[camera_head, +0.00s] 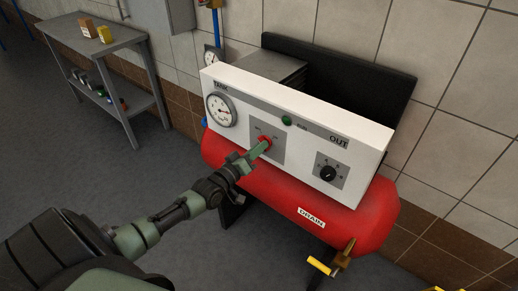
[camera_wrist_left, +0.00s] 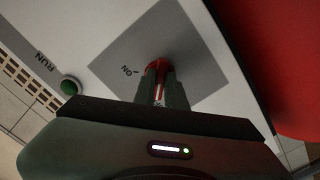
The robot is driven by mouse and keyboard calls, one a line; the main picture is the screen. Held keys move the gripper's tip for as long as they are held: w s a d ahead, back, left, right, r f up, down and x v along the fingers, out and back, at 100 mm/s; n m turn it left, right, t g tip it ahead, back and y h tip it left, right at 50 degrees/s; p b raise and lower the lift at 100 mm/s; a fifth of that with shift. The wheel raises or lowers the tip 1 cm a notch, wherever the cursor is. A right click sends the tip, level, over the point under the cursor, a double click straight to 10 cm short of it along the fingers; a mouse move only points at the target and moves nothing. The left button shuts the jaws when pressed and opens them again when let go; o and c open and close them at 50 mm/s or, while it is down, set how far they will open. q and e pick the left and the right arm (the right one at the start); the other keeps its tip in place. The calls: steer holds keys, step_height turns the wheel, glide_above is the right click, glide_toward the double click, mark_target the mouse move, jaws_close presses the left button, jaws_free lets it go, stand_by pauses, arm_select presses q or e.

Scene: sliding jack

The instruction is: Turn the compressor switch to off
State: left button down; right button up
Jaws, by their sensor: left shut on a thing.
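The compressor has a white front panel (camera_head: 300,115) above a red tank (camera_head: 340,218). The red switch (camera_head: 266,140) sits on a grey plate near the panel's middle. My left gripper (camera_head: 262,147) reaches it from the lower left and is shut on it. In the left wrist view the red switch (camera_wrist_left: 157,68) shows between my two fingers (camera_wrist_left: 161,88), with "ON" printed on the plate to its left. The fingers hide much of the switch, so I cannot tell its exact angle. My right gripper is in neither view.
A gauge (camera_head: 221,110) marked TANK is left of the switch. A black OUT knob (camera_head: 328,174) is right of it, and a green RUN lamp (camera_head: 287,120) above. A yellow-handled drain valve (camera_head: 320,265) sticks out below. A grey shelf table (camera_head: 95,45) stands at left.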

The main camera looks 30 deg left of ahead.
arm_select(q)
steer(key=shift+n, duration=0.4)
steer(key=c, duration=1.5)
jaws_free()
steer(key=shift+o, duration=0.2)
steer(key=s, duration=0.7)
steer(key=shift+s+a, duration=0.3)
steer(key=shift+s, duration=0.1)
